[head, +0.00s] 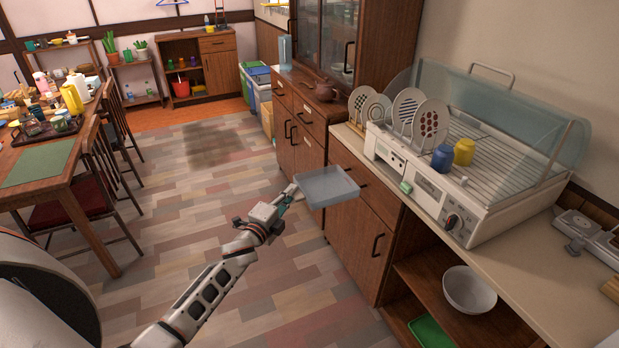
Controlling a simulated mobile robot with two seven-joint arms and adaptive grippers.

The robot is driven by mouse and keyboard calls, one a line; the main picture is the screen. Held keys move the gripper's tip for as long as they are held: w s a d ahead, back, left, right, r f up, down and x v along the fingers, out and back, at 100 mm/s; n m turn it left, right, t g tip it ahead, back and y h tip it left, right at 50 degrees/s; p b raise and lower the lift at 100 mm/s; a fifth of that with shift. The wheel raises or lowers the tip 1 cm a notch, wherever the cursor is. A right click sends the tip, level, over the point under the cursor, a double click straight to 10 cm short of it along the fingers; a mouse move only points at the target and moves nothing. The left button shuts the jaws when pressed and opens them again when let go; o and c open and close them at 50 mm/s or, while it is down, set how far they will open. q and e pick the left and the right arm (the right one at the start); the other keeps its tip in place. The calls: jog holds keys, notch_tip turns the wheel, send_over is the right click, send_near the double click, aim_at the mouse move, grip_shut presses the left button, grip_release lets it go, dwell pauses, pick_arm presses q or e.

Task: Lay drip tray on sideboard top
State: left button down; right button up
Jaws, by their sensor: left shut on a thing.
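The drip tray (327,186) is a shallow, pale grey-blue rectangular tray. My left gripper (292,194) is shut on its left edge and holds it in the air in front of the wooden cabinets, roughly level. The sideboard top (345,142) is the beige surface along the right, above brown drawers and doors. The tray appears in front of and below its edge, to the left of the dish dryer. The white dish dryer (437,187) stands on this top with its clear cover raised. My right gripper is not in view.
Several plates (407,110), a blue cup (442,158) and a yellow cup (464,151) are at the dryer. A white bowl (469,289) sits on the open shelf below. Bare top shows at front right (535,270). A cluttered table (40,160) stands left; the floor between is open.

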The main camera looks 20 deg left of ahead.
pick_arm(q)
jog(key=s+d+r, duration=0.3)
jog(key=s+d, duration=0.1)
jog(key=s, duration=0.3)
jog(key=s+d+r, duration=0.4)
jog(key=s, duration=0.4)
jog(key=s+d+r, duration=0.4)
jog(key=s+d, duration=0.1)
jog(key=s, duration=0.3)
jog(key=shift+r+y, duration=0.25)
jog(key=shift+y, duration=0.05)
